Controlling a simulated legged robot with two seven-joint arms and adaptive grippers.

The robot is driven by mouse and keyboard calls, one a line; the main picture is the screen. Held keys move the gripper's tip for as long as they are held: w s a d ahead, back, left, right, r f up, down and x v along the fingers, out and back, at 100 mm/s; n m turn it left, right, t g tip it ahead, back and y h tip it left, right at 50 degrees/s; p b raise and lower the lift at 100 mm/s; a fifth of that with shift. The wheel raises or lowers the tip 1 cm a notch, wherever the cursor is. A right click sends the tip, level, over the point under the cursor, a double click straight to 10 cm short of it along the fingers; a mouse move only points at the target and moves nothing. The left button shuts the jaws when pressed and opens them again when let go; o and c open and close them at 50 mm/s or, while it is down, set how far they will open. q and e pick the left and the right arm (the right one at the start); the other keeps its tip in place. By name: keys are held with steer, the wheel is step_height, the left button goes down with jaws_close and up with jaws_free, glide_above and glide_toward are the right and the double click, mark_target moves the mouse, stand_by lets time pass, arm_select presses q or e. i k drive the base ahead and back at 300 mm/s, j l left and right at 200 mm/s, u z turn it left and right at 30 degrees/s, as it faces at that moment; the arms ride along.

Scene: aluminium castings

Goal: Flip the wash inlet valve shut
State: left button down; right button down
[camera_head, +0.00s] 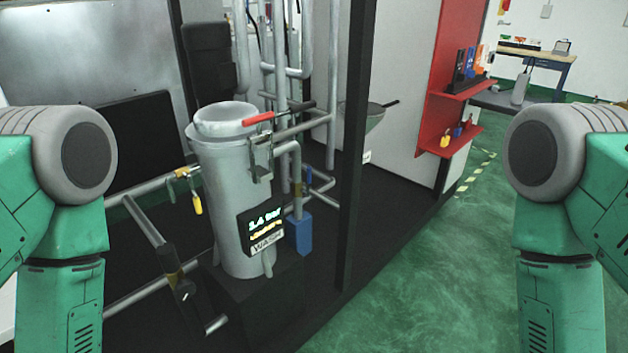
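A grey cylindrical wash vessel (228,185) stands left of centre, with a dark display (262,226) reading about 1.4 bar above a WASH label (267,245). A red lever handle (258,119) sits beside the vessel's top rim, above a grey pipe (292,131). The lever lies nearly level, its right end slightly higher, roughly in line with that pipe. It looks like the wash inlet valve, but its tag is not readable. My two green arms show at the left and right edges. Both grippers are outside the view.
A black upright post (356,150) stands right of the vessel. Pipes crowd behind it, and a yellow padlock (197,205) hangs at its left. A blue box (299,232) is at its right. A red board with shelves (452,90) is farther right. Green floor (430,275) is clear at right.

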mark_target(309, 169)
steer(key=i+l, duration=0.65)
steer(key=l, duration=0.15)
steer(key=i+l+z, duration=0.15)
steer(key=i+l, duration=0.5)
steer(key=l, duration=0.2)
